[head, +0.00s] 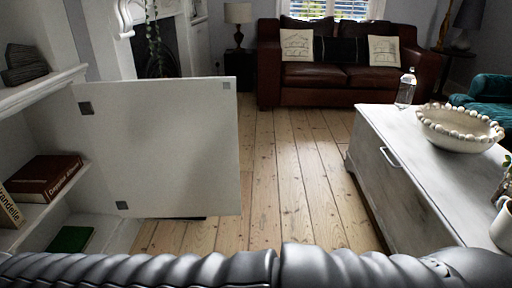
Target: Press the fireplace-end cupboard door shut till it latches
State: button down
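The white cupboard door (165,145) stands wide open in the head view. It swings out from the shelving unit on the left, with two dark hinges on its left side and a small pale plate at its top right corner. The fireplace (155,50) is behind it. The open cupboard interior (100,232) shows below and left of the door, with books on its shelves. My ribbed grey arm crosses the bottom of the view, apart from the door in the picture. My gripper is not in view.
A white chest (405,180) stands on the right, bearing a beaded bowl (458,128), a glass bottle (405,90) and a white mug (503,225). Bare floorboards (290,180) lie clear between door and chest. A brown leather sofa (335,80) stands at the back.

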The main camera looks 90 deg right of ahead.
aim_at(167, 147)
jog(key=k, duration=1.4)
jog(key=z, duration=1.95)
jog(key=i, duration=1)
jog(key=z, duration=0.5)
jog(key=k, duration=1.25)
jog(key=u, duration=0.25)
jog(key=i, duration=0.6)
jog(key=u, duration=0.65)
jog(key=i, duration=0.8)
jog(key=z, duration=0.3)
